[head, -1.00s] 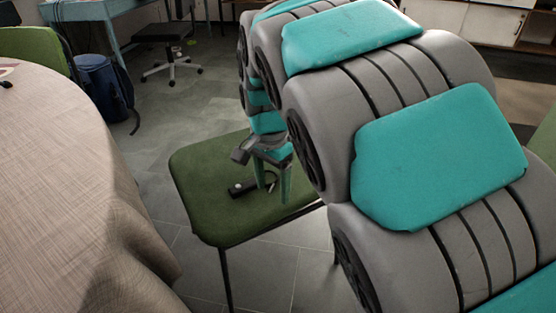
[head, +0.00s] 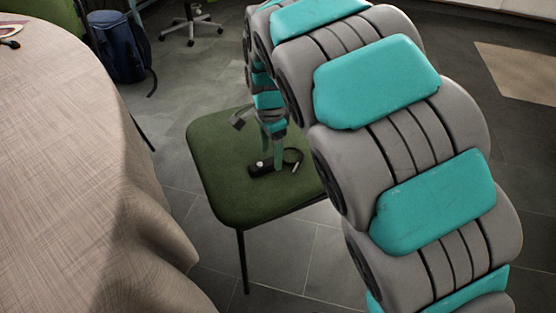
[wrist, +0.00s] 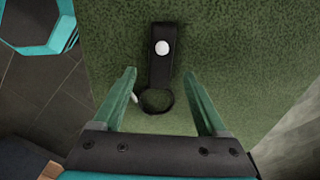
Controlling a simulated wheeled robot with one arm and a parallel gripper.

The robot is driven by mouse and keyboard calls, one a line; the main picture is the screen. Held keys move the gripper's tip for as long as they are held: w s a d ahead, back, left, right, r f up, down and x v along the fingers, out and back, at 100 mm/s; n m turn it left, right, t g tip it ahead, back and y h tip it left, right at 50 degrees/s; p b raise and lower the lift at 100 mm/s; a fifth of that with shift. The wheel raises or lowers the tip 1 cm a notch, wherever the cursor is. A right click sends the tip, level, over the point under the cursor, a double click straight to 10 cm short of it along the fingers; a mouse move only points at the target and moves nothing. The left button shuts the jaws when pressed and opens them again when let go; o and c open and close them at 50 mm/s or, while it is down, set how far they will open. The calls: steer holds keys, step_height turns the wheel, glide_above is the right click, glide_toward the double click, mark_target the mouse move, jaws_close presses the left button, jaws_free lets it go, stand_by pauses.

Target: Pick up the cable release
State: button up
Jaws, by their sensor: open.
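The cable release (wrist: 161,62) is a black handle with a white round button and a black loop at its near end. It lies on the green seat of a stool (head: 216,160). In the wrist view the loop lies between the two green fingers, and the handle extends beyond the fingertips. My gripper (wrist: 158,74) is open, with a finger on each side and nothing held. In the head view the cable release (head: 260,171) shows beside my gripper (head: 272,168), partly hidden by a finger. I cannot tell how far the fingertips are above the seat.
A table with a beige cloth (head: 70,170) stands at the left, its cloth hanging near the stool. A blue backpack (head: 118,48) is on the floor behind. Tiled floor lies open around the stool. My arm covers much of the right side.

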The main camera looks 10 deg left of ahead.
step_height(320, 180, down, 2)
steer(key=shift+f, duration=0.1)
steer(key=shift+c, duration=0.3)
jaws_close()
stand_by(0.3)
